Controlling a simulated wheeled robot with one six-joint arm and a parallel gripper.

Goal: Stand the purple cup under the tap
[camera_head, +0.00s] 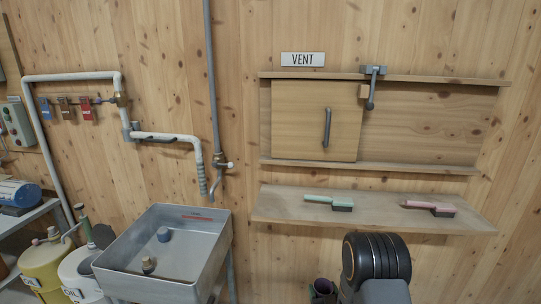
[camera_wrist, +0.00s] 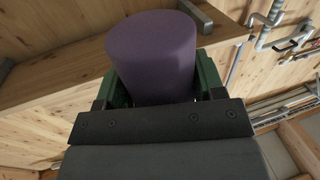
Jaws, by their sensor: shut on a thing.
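The purple cup (camera_wrist: 152,52) fills the upper middle of the wrist view. My gripper (camera_wrist: 160,80) is shut on it, with a green finger on each side. The tap (camera_head: 217,168) comes down a grey wall pipe and ends in a curved spout above the back right of the metal sink (camera_head: 213,248). The cup is to the right of the sink, apart from the tap.
A wall shelf (camera_head: 280,209) holds a green brush (camera_head: 325,201) and a pink brush (camera_head: 430,208). A yellow container (camera_head: 45,265) stands left of the sink.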

